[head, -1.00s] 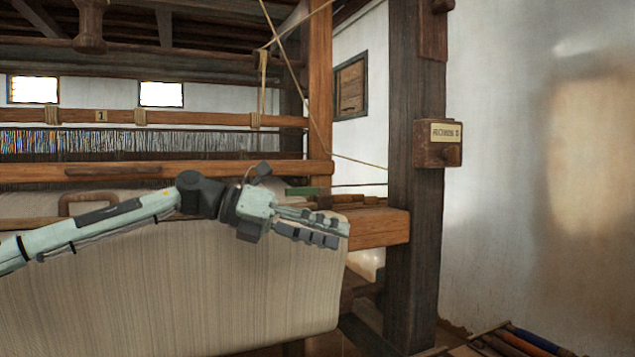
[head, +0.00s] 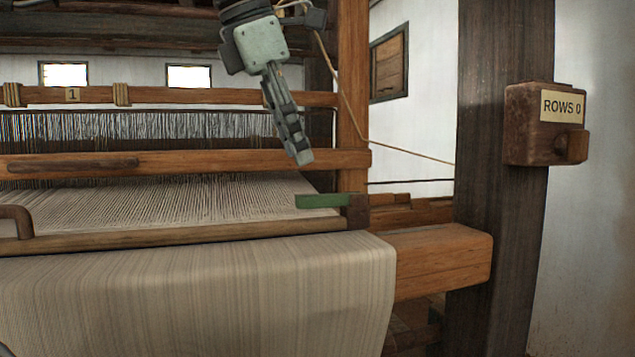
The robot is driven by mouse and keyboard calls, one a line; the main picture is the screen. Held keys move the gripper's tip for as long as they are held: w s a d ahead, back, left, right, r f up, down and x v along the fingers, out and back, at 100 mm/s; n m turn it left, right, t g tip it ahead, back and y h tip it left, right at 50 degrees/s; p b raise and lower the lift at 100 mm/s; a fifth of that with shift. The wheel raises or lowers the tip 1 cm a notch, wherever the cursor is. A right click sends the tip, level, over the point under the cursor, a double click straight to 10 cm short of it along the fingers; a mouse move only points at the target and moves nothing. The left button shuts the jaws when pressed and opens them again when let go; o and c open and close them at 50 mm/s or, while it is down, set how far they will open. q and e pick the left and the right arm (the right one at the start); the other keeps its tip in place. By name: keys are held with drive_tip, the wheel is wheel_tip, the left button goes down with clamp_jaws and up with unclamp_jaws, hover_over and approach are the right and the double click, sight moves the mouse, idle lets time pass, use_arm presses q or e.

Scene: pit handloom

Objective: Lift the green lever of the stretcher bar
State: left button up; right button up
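The green lever (head: 322,201) lies flat at the right end of the stretcher bar (head: 190,237), against a dark end block (head: 356,211). The bar runs across the cloth near its front edge. My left gripper (head: 303,159) hangs from the top of the head view, pointing down. Its tips are above the lever's left end in the picture, with a visible gap and no contact. Its fingers overlap from this side, so I cannot tell whether they are apart. Nothing shows held in it. My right gripper is out of view.
A wooden beam (head: 220,162) crosses behind the lever, and an upright post (head: 353,120) stands close to its right. Woven cloth (head: 200,300) drapes over the front. A box marked "ROWS 0" (head: 520,125) is on the thick dark post at right.

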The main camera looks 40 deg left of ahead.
sight(311, 196)
use_arm(q)
drive_tip(key=x, duration=0.7)
drive_tip(key=shift+f, duration=0.25)
drive_tip(key=shift+c, duration=0.5)
clamp_jaws()
